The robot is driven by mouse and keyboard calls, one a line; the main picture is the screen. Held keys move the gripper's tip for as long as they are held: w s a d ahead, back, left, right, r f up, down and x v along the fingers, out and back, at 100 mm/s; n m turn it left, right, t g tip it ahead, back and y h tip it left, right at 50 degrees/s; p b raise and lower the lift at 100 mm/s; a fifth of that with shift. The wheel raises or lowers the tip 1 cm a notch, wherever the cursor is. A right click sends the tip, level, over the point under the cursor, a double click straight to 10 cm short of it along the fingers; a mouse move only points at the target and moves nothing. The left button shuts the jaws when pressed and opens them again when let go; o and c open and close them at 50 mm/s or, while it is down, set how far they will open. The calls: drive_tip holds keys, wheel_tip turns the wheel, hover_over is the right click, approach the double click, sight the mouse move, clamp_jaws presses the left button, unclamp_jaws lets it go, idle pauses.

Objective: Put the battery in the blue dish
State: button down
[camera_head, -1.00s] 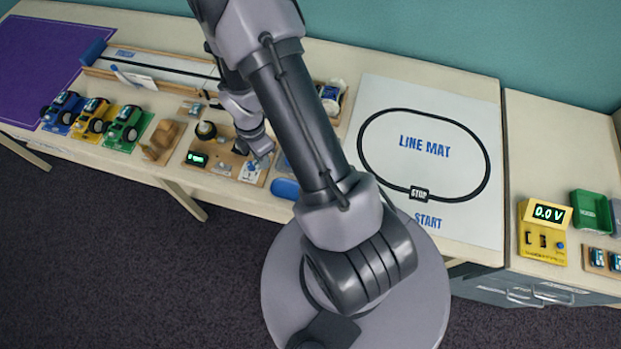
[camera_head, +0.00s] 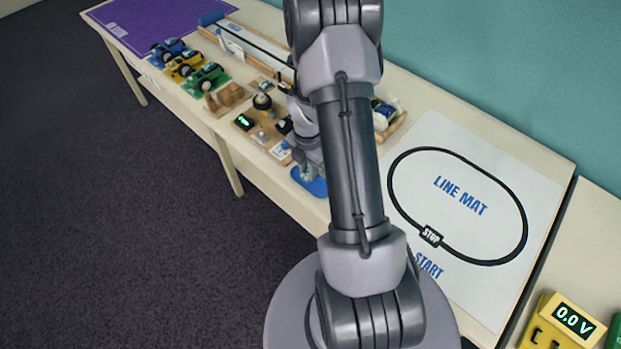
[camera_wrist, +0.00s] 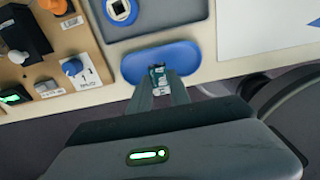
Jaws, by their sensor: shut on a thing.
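The blue dish (camera_wrist: 188,58) is a shallow oval at the table's front edge; in the head view it shows partly (camera_head: 318,188) behind my wrist. Fingertips and battery lie over the middle of the dish in the wrist view. I cannot tell how high the battery is above the dish floor. In the head view my gripper (camera_head: 307,174) is at the dish, and the battery is hidden.
A wooden circuit board (camera_head: 262,124) with a green display and knobs stands left of the dish. A grey tray (camera_wrist: 140,28) lies behind it. The white line mat (camera_head: 440,165) is to the right. Toy cars (camera_head: 205,80) stand farther left.

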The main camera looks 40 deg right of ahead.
drive_tip(key=shift+d+f, duration=0.2)
drive_tip(key=shift+d, duration=0.25)
wheel_tip(320, 180, down, 3)
drive_tip(key=shift+s+f+b, duration=0.1)
drive_tip(key=shift+f+b, duration=0.1)
drive_tip(key=shift+b, duration=0.85)
drive_tip(key=shift+r, duration=0.15)
drive_tip(key=c, duration=1.2)
unclamp_jaws()
